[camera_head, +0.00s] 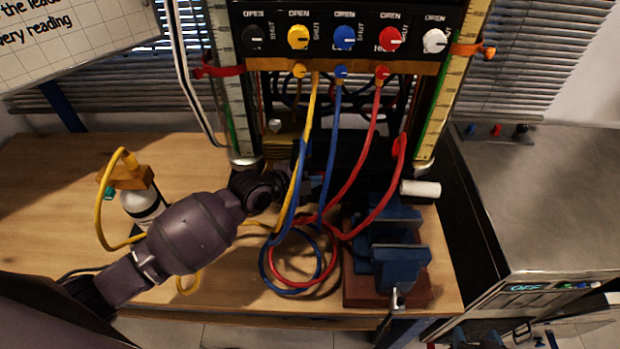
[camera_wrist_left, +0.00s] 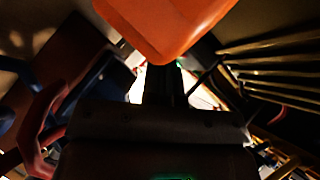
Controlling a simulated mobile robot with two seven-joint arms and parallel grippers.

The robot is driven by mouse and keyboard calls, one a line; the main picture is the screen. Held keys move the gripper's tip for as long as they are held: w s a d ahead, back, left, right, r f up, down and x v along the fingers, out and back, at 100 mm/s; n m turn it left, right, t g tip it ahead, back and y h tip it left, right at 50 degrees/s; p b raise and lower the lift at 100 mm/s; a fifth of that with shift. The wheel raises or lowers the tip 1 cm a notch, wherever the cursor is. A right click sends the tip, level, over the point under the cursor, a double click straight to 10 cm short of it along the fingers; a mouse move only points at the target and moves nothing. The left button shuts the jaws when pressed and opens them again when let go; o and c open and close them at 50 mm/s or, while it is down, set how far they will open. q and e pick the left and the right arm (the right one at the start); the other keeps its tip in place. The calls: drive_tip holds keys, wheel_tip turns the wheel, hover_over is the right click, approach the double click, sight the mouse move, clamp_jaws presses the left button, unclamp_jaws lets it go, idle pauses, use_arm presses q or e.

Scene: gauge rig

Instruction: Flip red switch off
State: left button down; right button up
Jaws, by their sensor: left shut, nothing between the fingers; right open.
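No part is clearly a red flip switch. A red knob (camera_head: 390,39) sits in the black panel's row, with OPEN and SHUT lettering around it. My left arm reaches in below the panel. My left gripper (camera_head: 312,186) is in shadow behind the yellow and blue hoses, well below the red knob and partly hidden. In the left wrist view its fingers (camera_wrist_left: 162,86) are dark, shut and empty. A large orange-red part (camera_wrist_left: 165,25) fills the top there, close to the fingers; I cannot tell what it is. My right gripper (camera_head: 497,336) shows partly at the bottom right edge, open.
Yellow, blue and red hoses (camera_head: 374,135) hang from the panel and coil on the wooden bench (camera_head: 50,190). A blue vise (camera_head: 400,262) stands right of the coil. A bottle (camera_head: 142,205) is at left. A grey-topped cabinet (camera_head: 550,190) with an OFF display stands at right.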

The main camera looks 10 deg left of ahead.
use_arm(q)
drive_tip(key=m+t+b, duration=0.1)
drive_tip(key=f+m+t+b, duration=0.1)
drive_tip(key=t+b, duration=0.1)
drive_tip(key=shift+w+a+f, duration=0.15)
drive_tip(key=shift+w, duration=0.05)
idle(0.4)
